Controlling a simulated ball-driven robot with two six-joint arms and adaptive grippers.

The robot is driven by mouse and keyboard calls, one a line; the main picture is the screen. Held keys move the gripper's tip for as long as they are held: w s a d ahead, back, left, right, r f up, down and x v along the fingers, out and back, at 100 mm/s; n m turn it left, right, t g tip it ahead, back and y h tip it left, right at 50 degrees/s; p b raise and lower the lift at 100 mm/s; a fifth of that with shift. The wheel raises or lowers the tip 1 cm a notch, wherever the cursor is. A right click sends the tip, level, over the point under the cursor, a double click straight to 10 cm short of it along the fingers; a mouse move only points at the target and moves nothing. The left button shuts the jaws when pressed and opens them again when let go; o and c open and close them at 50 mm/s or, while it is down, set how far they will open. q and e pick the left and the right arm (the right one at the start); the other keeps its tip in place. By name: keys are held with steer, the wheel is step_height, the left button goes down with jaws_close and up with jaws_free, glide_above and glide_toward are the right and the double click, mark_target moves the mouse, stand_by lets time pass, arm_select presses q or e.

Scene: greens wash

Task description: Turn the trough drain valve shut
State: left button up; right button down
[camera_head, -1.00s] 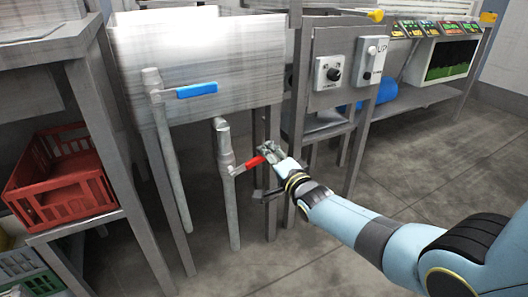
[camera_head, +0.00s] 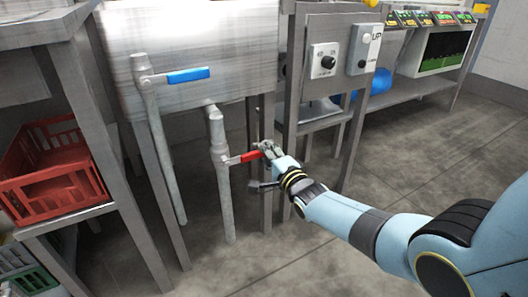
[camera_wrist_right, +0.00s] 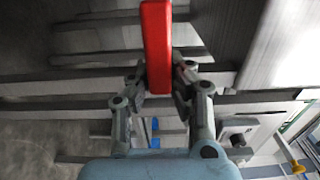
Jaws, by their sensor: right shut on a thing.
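The drain valve with a red lever (camera_head: 247,157) sits on a grey vertical pipe (camera_head: 222,185) under the metal trough (camera_head: 200,50). The lever points right from the pipe, close to level. My right gripper (camera_head: 268,150) is shut on the lever's outer end. In the right wrist view the red lever (camera_wrist_right: 157,45) stands between the two fingers of my right gripper (camera_wrist_right: 160,85). A second valve with a blue lever (camera_head: 188,75) is on another pipe to the upper left. My left gripper is out of view.
A red crate (camera_head: 55,188) stands on a shelf at the left. A control panel with a knob (camera_head: 327,60) is right of the trough. Metal table legs (camera_head: 267,205) stand close behind my right gripper. The floor at the right is open.

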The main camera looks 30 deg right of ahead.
steer(key=c, duration=1.2)
jaws_free()
steer(key=shift+f, duration=0.1)
steer(key=shift+o, duration=0.2)
steer(key=shift+s, duration=0.1)
steer(key=s, duration=1.2)
steer(key=shift+d, duration=0.2)
